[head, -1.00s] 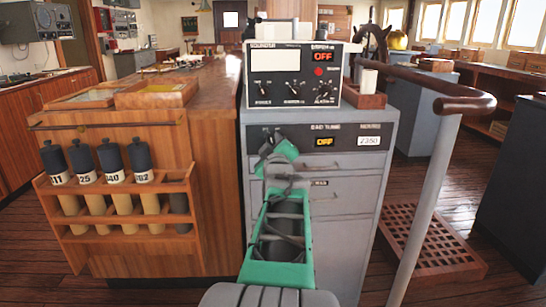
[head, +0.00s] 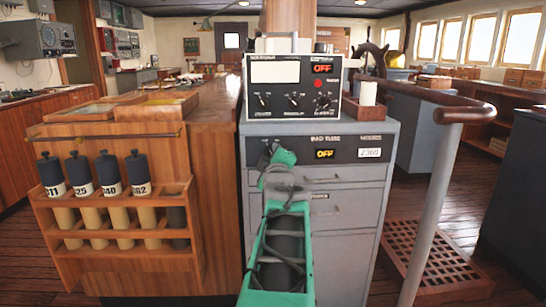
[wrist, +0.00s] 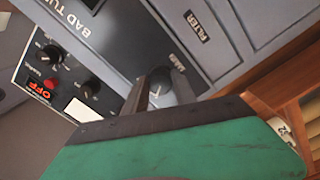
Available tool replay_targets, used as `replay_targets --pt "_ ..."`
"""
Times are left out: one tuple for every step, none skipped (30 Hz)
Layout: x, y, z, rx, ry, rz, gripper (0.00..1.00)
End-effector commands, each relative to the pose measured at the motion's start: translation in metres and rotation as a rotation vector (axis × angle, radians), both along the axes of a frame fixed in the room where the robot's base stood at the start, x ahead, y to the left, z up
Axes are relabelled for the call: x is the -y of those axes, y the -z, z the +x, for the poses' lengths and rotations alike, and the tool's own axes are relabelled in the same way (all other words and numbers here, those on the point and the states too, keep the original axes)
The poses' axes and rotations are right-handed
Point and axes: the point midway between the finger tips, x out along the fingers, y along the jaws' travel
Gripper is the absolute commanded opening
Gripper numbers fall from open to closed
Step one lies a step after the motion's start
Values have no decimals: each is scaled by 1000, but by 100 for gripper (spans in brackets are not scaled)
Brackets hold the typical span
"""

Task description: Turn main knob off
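In the head view my gripper (head: 273,152) is at the left of the dark panel strip, and the green arm hides much of the knob. The panel's small display (head: 325,154) reads OFF in yellow.
An instrument box (head: 292,88) with a red OFF display, a red button and several knobs sits on the cabinet (head: 350,215). A wooden rack (head: 115,235) of dark-capped cylinders stands at left. A handrail (head: 435,200) rises at right.

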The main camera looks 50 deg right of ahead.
Motion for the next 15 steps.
replay_targets --pt "0 0 0 0 0 0 36" --pt "0 0 0 0 0 0 38" --pt "0 0 0 0 0 0 42" --pt "0 0 0 0 0 0 44" --pt "0 0 0 0 0 0 47" --pt "0 0 0 0 0 0 50" --pt "0 0 0 1 0 1 52" --pt "0 0 0 1 0 1 54" --pt "0 0 0 1 0 1 54" --pt "0 0 0 1 0 1 54" --pt "0 0 0 1 0 1 54" --pt "0 0 0 1 0 1 54" --pt "0 0 0 1 0 1 54" --pt "0 0 0 1 0 1 54" --pt "-1 0 -1 1 0 0 54"
